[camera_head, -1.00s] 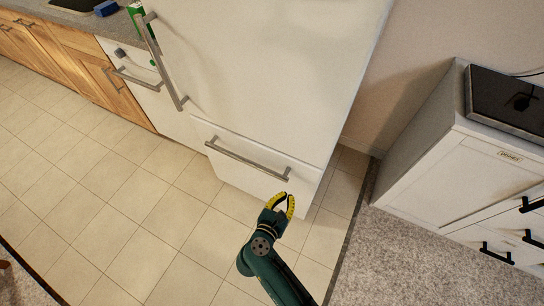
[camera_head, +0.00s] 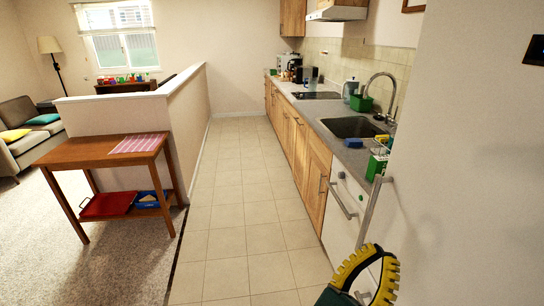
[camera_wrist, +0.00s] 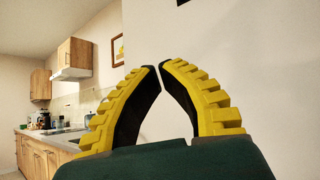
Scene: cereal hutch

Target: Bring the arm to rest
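My gripper (camera_head: 374,252) shows at the lower edge of the head view, right of centre, in front of the white appliance fronts. Its yellow ridged fingers also fill the middle of the wrist view (camera_wrist: 160,66), pointing up. Their tips nearly meet, with only a thin gap, and nothing is held between them. The gripper appears clear of the surfaces around it. Most of my arm is out of view.
A counter (camera_head: 314,106) with a sink (camera_head: 350,127) runs along the right. A pale wall-like surface (camera_head: 470,190) stands close at far right. A wooden table (camera_head: 85,154) with a red tray (camera_head: 108,205) stands left. The tiled aisle (camera_head: 235,200) is clear.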

